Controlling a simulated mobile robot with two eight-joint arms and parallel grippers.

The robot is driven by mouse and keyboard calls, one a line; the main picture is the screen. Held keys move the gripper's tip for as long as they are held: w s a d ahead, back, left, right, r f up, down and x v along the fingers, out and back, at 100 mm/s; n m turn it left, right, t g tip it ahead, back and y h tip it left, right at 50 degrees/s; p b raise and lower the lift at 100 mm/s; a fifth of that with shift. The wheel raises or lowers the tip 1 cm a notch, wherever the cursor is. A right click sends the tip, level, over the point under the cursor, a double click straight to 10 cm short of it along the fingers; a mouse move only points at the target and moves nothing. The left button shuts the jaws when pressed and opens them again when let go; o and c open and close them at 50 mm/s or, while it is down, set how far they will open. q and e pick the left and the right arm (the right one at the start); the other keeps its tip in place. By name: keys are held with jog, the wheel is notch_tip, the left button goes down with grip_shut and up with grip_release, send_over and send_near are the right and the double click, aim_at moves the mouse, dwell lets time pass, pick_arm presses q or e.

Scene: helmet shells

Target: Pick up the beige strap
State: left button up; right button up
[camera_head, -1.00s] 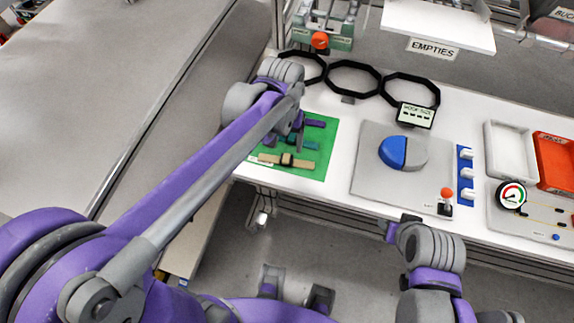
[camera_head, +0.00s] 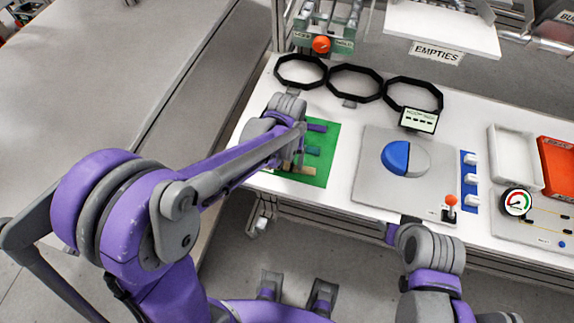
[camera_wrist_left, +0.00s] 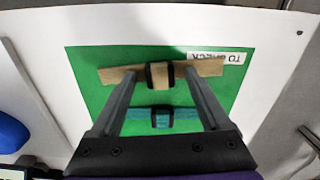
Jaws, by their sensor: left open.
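The beige strap (camera_wrist_left: 198,71) lies across the green mat (camera_wrist_left: 85,75) in the left wrist view, with a dark buckle at its middle. In the head view a short piece of the strap (camera_head: 307,171) shows beside my left gripper, and the rest is hidden. My left gripper (camera_wrist_left: 161,80) is open, its two fingers reaching to the strap on either side of the buckle. Nothing is clearly clamped. My right arm is at the lower right of the head view, and its fingers cannot be made out.
A teal strap (camera_wrist_left: 165,117) lies parallel beside the beige one. A purple strap (camera_head: 317,127) lies farther back on the mat. Black octagonal rings (camera_head: 355,82) stand behind.

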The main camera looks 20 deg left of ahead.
pick_arm(q)
grip_shut()
dwell(0.4)
